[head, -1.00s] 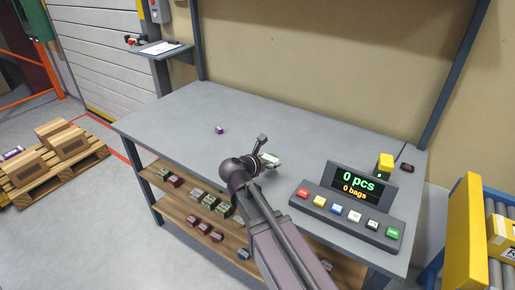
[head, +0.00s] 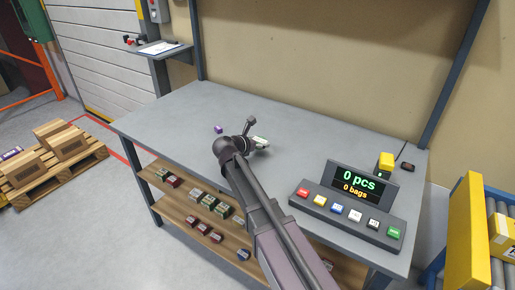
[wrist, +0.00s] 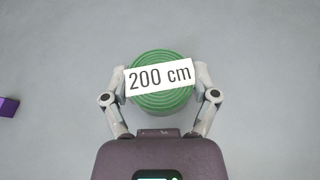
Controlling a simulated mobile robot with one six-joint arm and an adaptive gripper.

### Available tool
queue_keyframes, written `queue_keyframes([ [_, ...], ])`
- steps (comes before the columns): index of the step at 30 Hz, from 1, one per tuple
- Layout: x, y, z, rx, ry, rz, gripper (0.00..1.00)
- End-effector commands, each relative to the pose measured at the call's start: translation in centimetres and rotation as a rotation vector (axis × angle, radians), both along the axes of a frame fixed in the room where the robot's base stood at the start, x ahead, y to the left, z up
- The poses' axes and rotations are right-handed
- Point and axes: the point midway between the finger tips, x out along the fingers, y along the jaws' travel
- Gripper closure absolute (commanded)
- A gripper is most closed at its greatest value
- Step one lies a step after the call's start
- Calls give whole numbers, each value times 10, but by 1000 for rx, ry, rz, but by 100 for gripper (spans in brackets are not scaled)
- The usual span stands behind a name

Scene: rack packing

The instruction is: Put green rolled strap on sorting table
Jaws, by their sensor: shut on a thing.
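The green rolled strap (wrist: 162,101) with a white "200 cm" label sits between the two fingers of my gripper (wrist: 161,88) in the wrist view. The fingers are shut on its left and right sides. In the head view my gripper (head: 261,142) is over the middle of the grey sorting table (head: 180,112), and the strap is mostly hidden by the arm there. The table surface fills the background of the wrist view. I cannot tell whether the strap touches the table.
A small purple block (head: 218,129) lies on the table left of my gripper; it also shows in the wrist view (wrist: 8,106). A counter display with buttons (head: 352,205) stands at the right. The table's left part is clear.

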Motion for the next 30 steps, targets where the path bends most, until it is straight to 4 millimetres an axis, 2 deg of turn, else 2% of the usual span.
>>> queue_keyframes([
  [6,2,1,0,0,0,1,72],
  [11,16,5,-2,0,0,1,72],
  [21,12,5,-32,0,0,1,72],
  [30,12,5,-36,0,0,2,72],
])
